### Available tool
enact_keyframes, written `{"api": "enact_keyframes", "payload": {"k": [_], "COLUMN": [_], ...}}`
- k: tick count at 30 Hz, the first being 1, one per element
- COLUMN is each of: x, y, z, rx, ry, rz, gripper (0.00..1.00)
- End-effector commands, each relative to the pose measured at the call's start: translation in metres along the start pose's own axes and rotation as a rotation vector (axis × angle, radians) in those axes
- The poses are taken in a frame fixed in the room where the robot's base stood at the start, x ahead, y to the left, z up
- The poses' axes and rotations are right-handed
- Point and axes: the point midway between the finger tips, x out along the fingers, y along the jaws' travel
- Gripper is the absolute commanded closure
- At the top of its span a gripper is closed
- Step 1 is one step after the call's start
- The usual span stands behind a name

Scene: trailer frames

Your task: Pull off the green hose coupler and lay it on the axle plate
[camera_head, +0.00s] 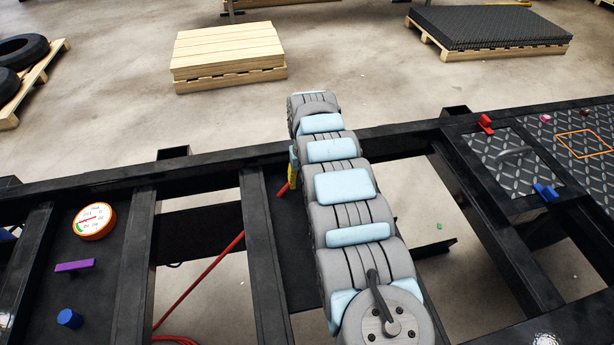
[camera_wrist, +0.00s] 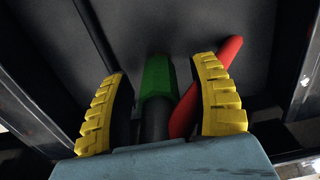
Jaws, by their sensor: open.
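The green hose coupler (camera_wrist: 158,76) shows in the wrist view, in line with a dark round stub (camera_wrist: 155,118). It appears between the two yellow-padded fingers of my gripper (camera_wrist: 162,85), which are open with a gap on each side; I cannot tell its exact depth between them. A red bar (camera_wrist: 222,62) slants close by on the right, partly behind the right finger. In the head view my arm hides the coupler, and only a yellow finger (camera_head: 293,165) shows at the arm's left edge. A diamond-patterned plate (camera_head: 598,172) at the far right, perhaps the axle plate, carries an orange square outline.
Black frame beams with open gaps surround my arm. A red hose (camera_head: 206,272) runs at lower left, near a gauge (camera_head: 94,221), a purple bar (camera_head: 75,266) and a blue knob (camera_head: 70,318). Red (camera_head: 486,123) and blue (camera_head: 545,191) latches flank a handled panel (camera_head: 496,148) at right.

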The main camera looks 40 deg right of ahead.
Motion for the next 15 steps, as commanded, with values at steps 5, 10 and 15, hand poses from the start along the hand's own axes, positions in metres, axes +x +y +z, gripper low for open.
{"api": "enact_keyframes", "payload": {"k": [5,10,15], "x": [0.0119,0.0146,0.0166], "y": [-0.0008,-0.0011,-0.0014], "z": [0.0037,0.0047,0.0055], "rx": [0.000,0.000,-0.001], "ry": [-0.009,-0.011,-0.013], "rz": [-0.002,-0.003,-0.003], "gripper": [0.39,0.39,0.39]}}
